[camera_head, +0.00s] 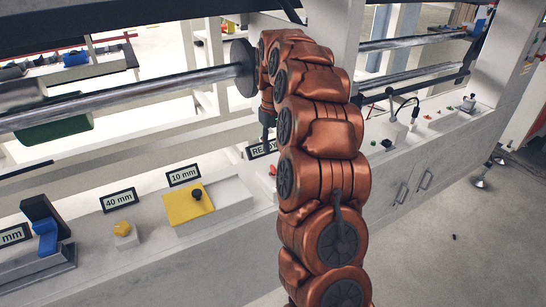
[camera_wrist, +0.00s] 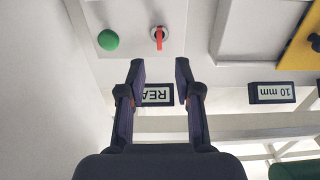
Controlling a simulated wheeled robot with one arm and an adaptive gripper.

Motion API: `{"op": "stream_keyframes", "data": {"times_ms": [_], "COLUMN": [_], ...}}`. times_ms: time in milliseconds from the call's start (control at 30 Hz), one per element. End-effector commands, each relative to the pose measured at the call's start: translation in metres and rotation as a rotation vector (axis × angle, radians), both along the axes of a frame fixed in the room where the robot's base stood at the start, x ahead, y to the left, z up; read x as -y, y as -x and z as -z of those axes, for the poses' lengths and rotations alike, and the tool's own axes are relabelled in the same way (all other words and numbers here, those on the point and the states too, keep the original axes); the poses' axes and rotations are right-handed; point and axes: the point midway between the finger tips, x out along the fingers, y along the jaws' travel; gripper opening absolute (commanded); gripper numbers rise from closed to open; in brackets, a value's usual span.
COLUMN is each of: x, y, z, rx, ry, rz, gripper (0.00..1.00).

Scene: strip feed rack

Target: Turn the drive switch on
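A small red switch lever (camera_wrist: 159,38) on a pale round base stands on the white panel in the wrist view, just beyond my fingertips. Its lever points along the picture's vertical. In the camera_head view a bit of red (camera_head: 272,170) shows beside my arm, which hides most of that spot. My gripper (camera_wrist: 160,68) is open and empty, with its two dark fingers apart on either side of the switch's line. In the camera_head view my gripper (camera_head: 268,135) hangs over the bench near the READY sign, mostly seen edge-on.
A green button (camera_wrist: 108,40) sits beside the switch. A sign reading "REA" (camera_wrist: 157,95) shows between my fingers. Metal rollers (camera_head: 130,95) run behind.

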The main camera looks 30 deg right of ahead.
Motion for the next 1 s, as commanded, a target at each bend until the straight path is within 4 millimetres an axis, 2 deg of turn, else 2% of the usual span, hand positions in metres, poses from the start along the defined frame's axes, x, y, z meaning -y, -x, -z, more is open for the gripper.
{"op": "stream_keyframes", "data": {"times_ms": [100, 333, 1000], "x": [0.001, 0.000, 0.000], "y": [-0.002, -0.001, 0.000], "z": [-0.019, -0.037, -0.040], "rx": [0.006, 0.001, 0.000], "ry": [0.002, 0.001, 0.001], "rz": [0.000, 0.000, 0.000], "gripper": [0.33, 0.33, 0.33]}}
